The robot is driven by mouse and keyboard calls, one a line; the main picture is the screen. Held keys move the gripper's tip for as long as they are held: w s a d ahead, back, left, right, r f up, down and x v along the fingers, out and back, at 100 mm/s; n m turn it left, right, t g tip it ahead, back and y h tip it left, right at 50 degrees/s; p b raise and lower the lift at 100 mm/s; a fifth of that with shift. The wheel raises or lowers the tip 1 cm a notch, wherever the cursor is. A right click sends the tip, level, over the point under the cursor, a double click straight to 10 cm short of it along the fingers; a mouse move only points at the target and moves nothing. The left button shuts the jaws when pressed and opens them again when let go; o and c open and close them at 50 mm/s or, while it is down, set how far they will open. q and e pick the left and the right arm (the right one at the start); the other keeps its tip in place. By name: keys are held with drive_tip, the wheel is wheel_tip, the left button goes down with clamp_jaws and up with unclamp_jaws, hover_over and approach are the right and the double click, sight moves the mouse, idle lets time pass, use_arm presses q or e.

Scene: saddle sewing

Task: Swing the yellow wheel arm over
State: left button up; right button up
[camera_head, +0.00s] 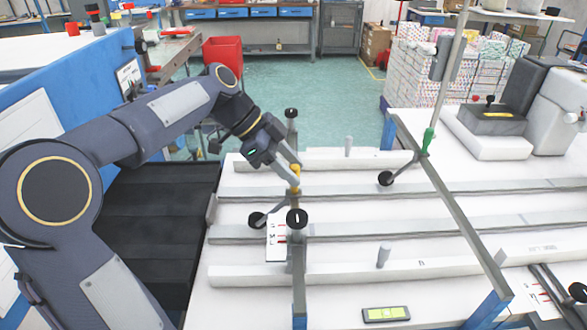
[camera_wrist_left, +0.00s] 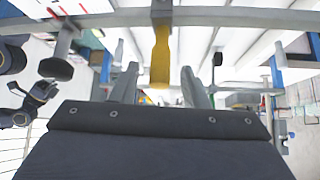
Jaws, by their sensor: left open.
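The yellow wheel arm piece (camera_head: 295,178) sits on the slim frame bar at the near left of the white table, with black round wheels (camera_head: 297,217) close by. My left gripper (camera_head: 289,162) is just above and beside it. In the left wrist view, the yellow piece (camera_wrist_left: 161,55) hangs down from a grey crossbar. The two grey fingers of my left gripper (camera_wrist_left: 160,82) stand apart on either side of the lower end of the yellow piece. Whether they touch it, I cannot tell.
A second wheel arm with a green handle (camera_head: 428,140) stands on the long grey bar to the right. Pale rails run across the table (camera_head: 340,310). A small yellow-green display (camera_head: 386,314) lies at the front. A red bin (camera_head: 223,55) stands on the floor behind.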

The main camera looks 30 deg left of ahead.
use_arm(q)
drive_tip(key=v, duration=0.6)
drive_tip(key=shift+a+r, duration=0.25)
drive_tip(key=shift+r, duration=0.05)
drive_tip(key=shift+s, duration=0.15)
drive_tip(key=s+d+f+n+t+y+p, duration=0.1)
drive_tip(key=s+d+f+n+y+p, duration=0.1)
drive_tip(key=s+d+f+n, duration=0.2)
drive_tip(key=s+d+f+n+t+y+p, duration=0.2)
drive_tip(key=s+f+n, duration=0.7)
drive_tip(key=s, duration=0.8)
drive_tip(key=d+n, duration=0.1)
drive_tip(key=n, duration=0.2)
drive_tip(key=shift+d, duration=0.4)
